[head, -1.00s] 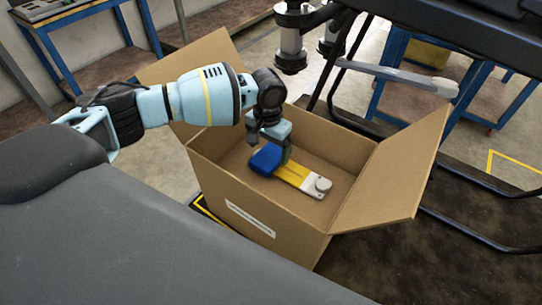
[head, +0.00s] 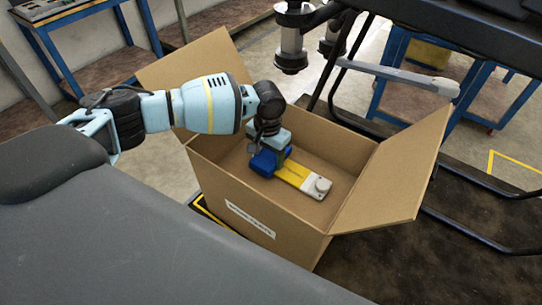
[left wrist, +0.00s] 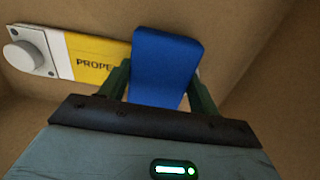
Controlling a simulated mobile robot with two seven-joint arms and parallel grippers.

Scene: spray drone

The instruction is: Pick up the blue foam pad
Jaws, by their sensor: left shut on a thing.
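The blue foam pad (head: 263,163) is inside the open cardboard box (head: 236,199), next to one end of a yellow and white part (head: 293,173). My left gripper (head: 270,152) reaches down into the box and is shut on the pad. In the left wrist view the blue pad (left wrist: 165,62) stands between the two dark green fingers of the left gripper (left wrist: 160,88). The yellow and white part (left wrist: 95,58) lies beside it, with printed letters partly hidden behind a finger. Whether the pad touches the box floor cannot be told. My right gripper is not in view.
The box has raised flaps, one at the right (head: 395,175) and one at the back left. A dark frame with a grey bar (head: 400,78) stands behind it. Blue-legged tables (head: 60,50) stand at the back. Free box floor shows right of the yellow part.

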